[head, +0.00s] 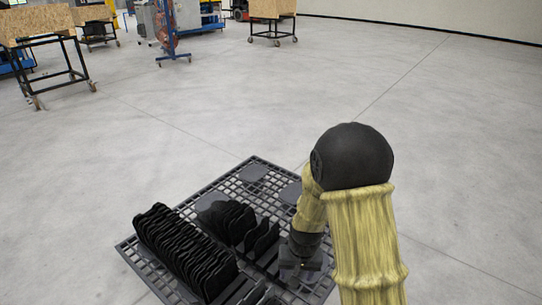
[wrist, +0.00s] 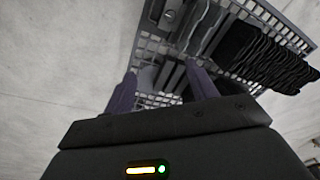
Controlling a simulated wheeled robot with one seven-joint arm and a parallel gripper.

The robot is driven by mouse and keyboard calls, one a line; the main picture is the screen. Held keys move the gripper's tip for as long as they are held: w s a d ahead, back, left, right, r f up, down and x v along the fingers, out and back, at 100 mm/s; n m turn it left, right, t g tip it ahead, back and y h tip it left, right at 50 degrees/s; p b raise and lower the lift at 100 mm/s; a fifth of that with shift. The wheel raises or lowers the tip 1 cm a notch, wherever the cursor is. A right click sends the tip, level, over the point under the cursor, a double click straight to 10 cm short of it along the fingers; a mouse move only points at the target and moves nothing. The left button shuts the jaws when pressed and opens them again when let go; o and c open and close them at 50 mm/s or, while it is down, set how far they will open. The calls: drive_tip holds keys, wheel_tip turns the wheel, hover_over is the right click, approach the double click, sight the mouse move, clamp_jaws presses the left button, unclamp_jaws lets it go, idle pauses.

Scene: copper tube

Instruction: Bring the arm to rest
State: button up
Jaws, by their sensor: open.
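My arm shows in the head view with yellow covers and a dark rounded joint, bent over a grid rack (head: 262,163). My gripper (head: 301,272) is low at the rack's right part, partly hidden by my arm. In the wrist view my gripper (wrist: 163,78) has its two fingers spread apart, with nothing held between them. Rack mesh and grey slots show past the fingertips. I cannot tell from these views how far the fingers are above the rack. No copper tube can be made out.
A long row of black plates (head: 184,250) stands on the rack's left, with a shorter group (head: 228,221) beside it. The concrete floor around is open. Wheeled wooden-topped carts (head: 43,40) and a blue stand (head: 170,30) are far off at the back.

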drive_tip(key=s+d+r+t, duration=0.2)
drive_tip(key=s+d+r, duration=0.6)
drive_tip(key=s+r, duration=0.4)
wheel_tip(320, 180, up, 34)
drive_tip(key=p, duration=3.3)
drive_tip(key=shift+w+n+h, duration=0.3)
drive_tip(key=shift+w, duration=0.15)
drive_tip(key=shift+w, duration=0.15)
drive_tip(key=shift+d, duration=0.2)
